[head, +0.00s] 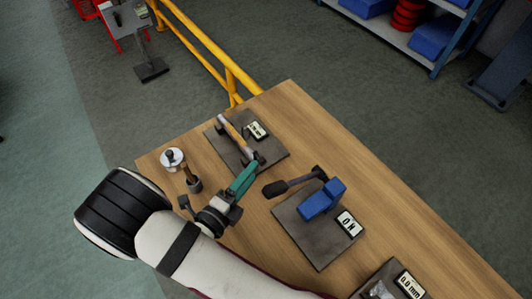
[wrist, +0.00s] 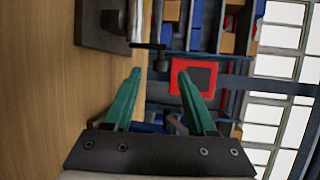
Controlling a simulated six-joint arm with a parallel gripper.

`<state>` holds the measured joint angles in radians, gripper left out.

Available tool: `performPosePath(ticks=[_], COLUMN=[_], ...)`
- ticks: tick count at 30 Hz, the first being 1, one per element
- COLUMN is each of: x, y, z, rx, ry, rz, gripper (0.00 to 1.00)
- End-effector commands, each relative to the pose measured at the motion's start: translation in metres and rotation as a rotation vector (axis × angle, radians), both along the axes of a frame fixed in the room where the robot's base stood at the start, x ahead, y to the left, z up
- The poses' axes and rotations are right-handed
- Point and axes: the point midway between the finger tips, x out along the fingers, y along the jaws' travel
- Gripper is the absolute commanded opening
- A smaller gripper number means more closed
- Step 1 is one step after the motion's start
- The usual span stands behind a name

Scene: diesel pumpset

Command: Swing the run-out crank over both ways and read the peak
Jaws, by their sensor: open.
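My gripper (head: 243,180) is open, with teal fingers, above the left part of the wooden bench. In the wrist view its fingers (wrist: 159,73) are apart with nothing between the tips. Just beyond it in the head view, a dark plate (head: 275,152) carries a pale bar-like shaft (head: 233,132) between dark supports and a small readout (head: 257,130), too small to read. A plate edge with a shiny cylinder and a small dark knob (wrist: 161,63) shows at the top of the wrist view. I cannot tell for sure which part is the run-out crank.
A second plate (head: 315,250) right of my gripper bears a blue block (head: 322,200), a dark-knobbed lever (head: 290,184) and a readout showing "0 N". A "0.0 mm" readout (head: 409,284) stands lower right.

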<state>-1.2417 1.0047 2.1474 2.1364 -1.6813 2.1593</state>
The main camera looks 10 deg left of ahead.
Motion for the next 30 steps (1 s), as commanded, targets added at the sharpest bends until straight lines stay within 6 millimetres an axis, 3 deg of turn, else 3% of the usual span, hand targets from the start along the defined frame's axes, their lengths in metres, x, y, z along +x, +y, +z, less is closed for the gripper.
performPosePath(ticks=[3,10,15,23,30], x=[0.029,0.068,0.08,0.082,0.081], y=[-0.013,-0.028,-0.033,-0.033,-0.033], z=[-0.005,-0.012,-0.015,-0.015,-0.015], rx=[0.001,0.001,0.001,0.001,0.001], ry=[0.0,-0.001,0.0,-0.001,-0.001], rz=[-0.006,-0.003,0.001,0.001,0.001], gripper=[0.57,0.57,0.57,0.57,0.17])
